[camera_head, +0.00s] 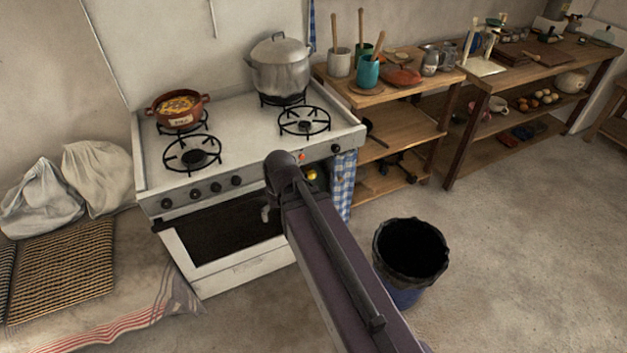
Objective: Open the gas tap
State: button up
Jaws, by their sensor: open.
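A small yellow part (311,175) shows at the right end of the stove front, just right of my arm's elbow. It may be the gas tap, but it is partly hidden and too small to tell its position. My arm rises from the bottom of the view and its elbow covers part of the stove's right front. No fingers of my gripper can be made out. A small grey piece (265,213) shows beside the arm in front of the oven; I cannot tell what it belongs to.
The white stove (240,125) carries a brown pot (178,110) and a lidded metal pot (279,68). A lined bin (409,255) stands on the floor right of my arm. Wooden shelves (395,130) stand right of the stove; sacks (98,175) lie left. Floor at right is clear.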

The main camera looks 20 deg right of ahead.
jog(key=w+f+m+t+y+b, duration=0.4)
jog(key=w+f+m+b, duration=0.2)
jog(key=w+f+b, duration=0.45)
jog(key=m+t+h+b, duration=0.4)
jog(key=m+t+b, duration=0.9)
jog(key=m+b, duration=1.9)
send_near(313, 176)
jog(key=s+n+b, duration=0.3)
jog(key=n+b, duration=0.3)
jog(key=shift+s+d+f, duration=0.1)
jog(key=shift+f, duration=0.25)
jog(key=w, duration=1.3)
jog(key=shift+w+a, duration=0.3)
jog(key=shift+w, duration=0.1)
jog(key=c, duration=1.1)
